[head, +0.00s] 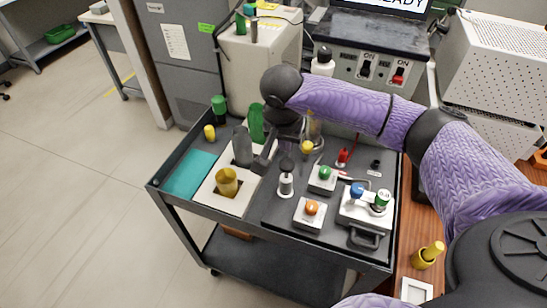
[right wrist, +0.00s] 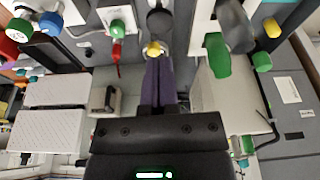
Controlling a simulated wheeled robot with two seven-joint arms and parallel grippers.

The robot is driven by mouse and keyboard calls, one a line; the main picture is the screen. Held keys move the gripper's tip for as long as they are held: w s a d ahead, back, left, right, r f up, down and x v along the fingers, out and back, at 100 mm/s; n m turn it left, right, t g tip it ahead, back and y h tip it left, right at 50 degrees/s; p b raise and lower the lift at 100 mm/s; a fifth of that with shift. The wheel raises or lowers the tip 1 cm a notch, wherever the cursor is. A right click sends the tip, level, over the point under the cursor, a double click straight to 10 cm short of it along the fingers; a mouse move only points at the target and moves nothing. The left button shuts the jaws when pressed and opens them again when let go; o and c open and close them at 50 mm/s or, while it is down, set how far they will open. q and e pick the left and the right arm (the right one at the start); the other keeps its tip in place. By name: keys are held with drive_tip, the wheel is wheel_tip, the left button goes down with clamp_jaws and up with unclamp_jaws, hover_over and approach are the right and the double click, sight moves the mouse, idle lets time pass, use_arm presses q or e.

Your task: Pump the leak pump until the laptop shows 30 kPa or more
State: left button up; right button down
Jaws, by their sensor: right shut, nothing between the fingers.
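A small plunger device with a black knob and a pale body, which looks like the leak pump (head: 286,180), stands upright on the cart's dark panel. In the right wrist view its black knob (right wrist: 160,22) shows at the top, beyond my fingertips. The laptop screen (head: 400,3) is cut off at the top edge, showing "EADY"; no pressure reading is visible. My left gripper is out of view.
An orange-button box (head: 311,212), a green-button box (head: 322,180) and a box with blue and green knobs (head: 366,212) stand right of the pump. A yellow cup (head: 228,182) and grey cylinder (head: 242,146) stand left. The teal mat (head: 190,175) is clear.

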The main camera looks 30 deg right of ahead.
sight(287, 164)
drive_tip(key=b+x, duration=0.6)
drive_tip(key=x, duration=0.1)
drive_tip(key=shift+d+f, duration=0.1)
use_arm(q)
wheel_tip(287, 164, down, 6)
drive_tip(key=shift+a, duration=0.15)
